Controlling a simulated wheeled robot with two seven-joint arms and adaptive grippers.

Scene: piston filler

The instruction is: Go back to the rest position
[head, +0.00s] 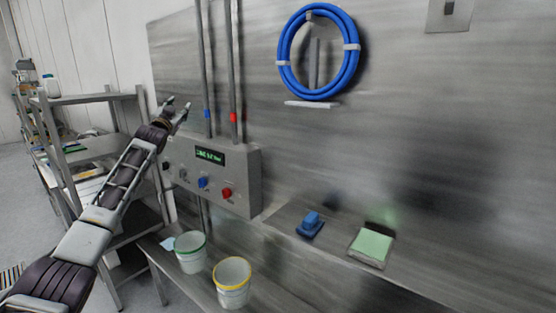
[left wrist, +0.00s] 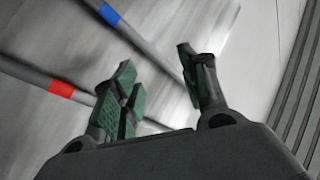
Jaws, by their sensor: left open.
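My left gripper (head: 178,107) is raised at the left, in front of the metal wall and just left of the two vertical pipes. Its fingers (left wrist: 160,90) with green pads stand apart in the left wrist view, with nothing between them. The pipes carry a blue band (head: 207,114) and a red band (head: 234,117); the left wrist view also shows the blue band (left wrist: 109,14) and the red band (left wrist: 61,88). My right gripper does not show in either view.
A control box (head: 225,178) with a display and knobs is right of my left arm. Below stand a green-rimmed bucket (head: 191,254) and a yellow-rimmed bucket (head: 232,284). A blue object (head: 311,225) and a green pad (head: 371,247) lie on the ledge. A blue hose coil (head: 283,50) hangs above. A shelf rack (head: 90,99) stands left.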

